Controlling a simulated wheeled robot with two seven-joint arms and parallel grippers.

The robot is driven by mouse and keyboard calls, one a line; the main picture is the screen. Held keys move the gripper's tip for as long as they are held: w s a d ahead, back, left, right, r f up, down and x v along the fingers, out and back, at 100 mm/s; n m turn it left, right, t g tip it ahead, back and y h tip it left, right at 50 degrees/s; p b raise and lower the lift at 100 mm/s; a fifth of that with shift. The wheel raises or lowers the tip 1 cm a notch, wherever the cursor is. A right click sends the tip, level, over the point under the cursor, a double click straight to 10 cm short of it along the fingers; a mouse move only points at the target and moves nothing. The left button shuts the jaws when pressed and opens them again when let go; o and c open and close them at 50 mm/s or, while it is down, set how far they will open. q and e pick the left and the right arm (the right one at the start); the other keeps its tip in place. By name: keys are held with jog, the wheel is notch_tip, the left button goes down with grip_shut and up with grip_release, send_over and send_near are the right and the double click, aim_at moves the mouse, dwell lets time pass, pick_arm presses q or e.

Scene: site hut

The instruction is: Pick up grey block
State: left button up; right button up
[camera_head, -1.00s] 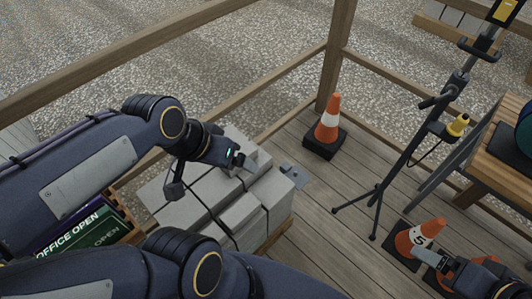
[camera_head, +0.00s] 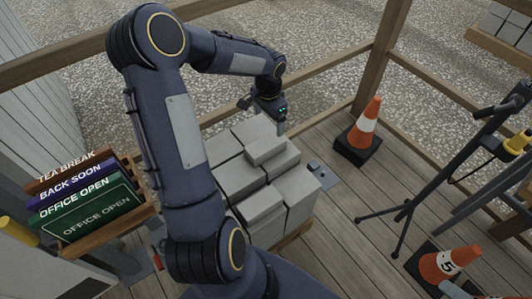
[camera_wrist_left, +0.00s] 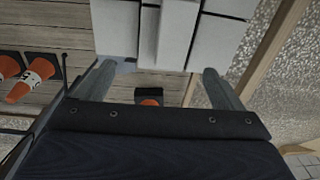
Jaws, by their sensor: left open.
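Several pale grey blocks are stacked on a wooden pallet (camera_head: 292,237). One smaller grey block (camera_head: 267,149) lies raised on top, near the back of the stack. My left gripper (camera_head: 279,127) is open and points down at the back edge of the stack, close behind that raised block. In the left wrist view, the open fingers (camera_wrist_left: 160,70) have grey blocks (camera_wrist_left: 178,32) beyond them and nothing clearly between them. Whether a finger touches a block cannot be told. Only a tip of my right gripper (camera_head: 450,288) shows at the bottom right edge.
A tripod (camera_head: 408,205) stands at the right. A rack of signs (camera_head: 88,205) is at the left. Wooden rails (camera_head: 330,68) run behind. Deck between stack and tripod is clear.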

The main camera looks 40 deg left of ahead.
pick_arm(q)
jog(key=b, duration=0.2)
send_over(266, 143)
jog(key=shift+g, duration=0.4)
jog(key=f, duration=1.3)
jog(key=shift+s+a, duration=0.25)
jog(key=shift+a, duration=0.05)
jog(key=f, duration=0.8)
jog(key=shift+w+d, duration=0.1)
jog(key=shift+d, duration=0.2)
jog(key=c, duration=1.8)
jog(key=shift+r, duration=0.1)
jog(key=shift+c, duration=0.6)
jog(key=shift+r, duration=0.1)
